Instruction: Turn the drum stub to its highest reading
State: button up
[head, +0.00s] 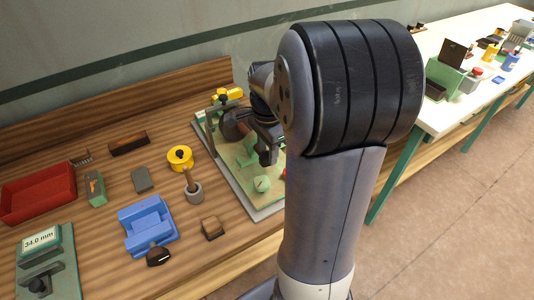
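On the board are green shapes, including a small round green piece (261,184) just below the gripper, and a yellow part (230,95) at the far end. I cannot tell which part is the drum stub. A display (41,239) at the lower left reads 34.0 mm.
A second, white bench (440,115) stands at right.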

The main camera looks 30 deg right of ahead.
jog(key=shift+f, duration=0.95)
grip_shut()
